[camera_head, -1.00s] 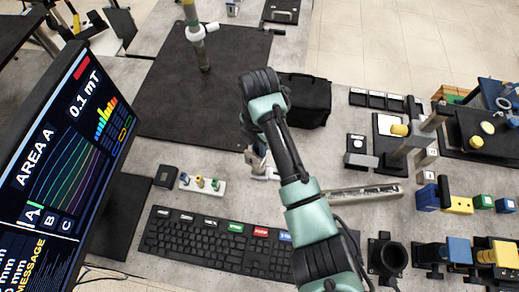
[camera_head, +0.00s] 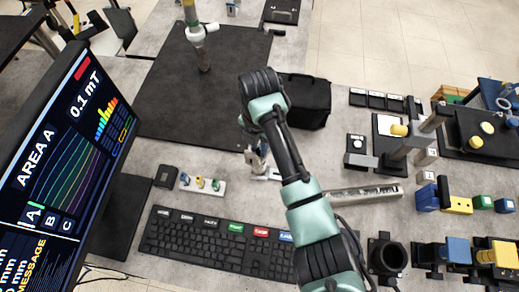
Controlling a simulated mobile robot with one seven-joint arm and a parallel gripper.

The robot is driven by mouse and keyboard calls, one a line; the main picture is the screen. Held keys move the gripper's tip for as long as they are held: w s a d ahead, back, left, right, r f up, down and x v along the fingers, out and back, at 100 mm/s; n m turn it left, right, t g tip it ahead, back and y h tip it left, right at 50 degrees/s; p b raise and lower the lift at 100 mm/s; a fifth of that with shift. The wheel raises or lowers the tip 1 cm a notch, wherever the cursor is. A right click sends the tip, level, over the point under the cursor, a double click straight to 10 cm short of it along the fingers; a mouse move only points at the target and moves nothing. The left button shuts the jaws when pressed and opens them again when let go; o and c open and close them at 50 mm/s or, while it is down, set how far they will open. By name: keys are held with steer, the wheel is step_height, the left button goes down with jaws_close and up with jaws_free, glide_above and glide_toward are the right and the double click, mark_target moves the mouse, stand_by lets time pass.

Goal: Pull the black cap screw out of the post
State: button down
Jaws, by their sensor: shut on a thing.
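My gripper (camera_head: 256,160) is low over the grey table, just below the right part of the dark mat, partly hidden by my arm. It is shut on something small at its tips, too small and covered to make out. A pale metallic piece (camera_head: 268,175) lies right at the fingertips; I cannot tell whether it is the post. The black cap screw cannot be picked out. An upright post with a white clamp (camera_head: 196,34) stands on the dark mat (camera_head: 165,100) at the top, well apart from my gripper.
A small strip with coloured pegs (camera_head: 201,184) and a black keyboard (camera_head: 215,240) lie left of and below my gripper. A black bag (camera_head: 307,103) is close on the right. A metal bar (camera_head: 362,193) lies further right. The monitor (camera_head: 60,150) fills the left.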

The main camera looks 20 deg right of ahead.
steer(key=shift+r+p, duration=1.5)
steer(key=shift+r, duration=0.05)
steer(key=shift+r+p, duration=1.7)
steer(key=shift+p, duration=0.05)
steer(key=shift+r, duration=0.1)
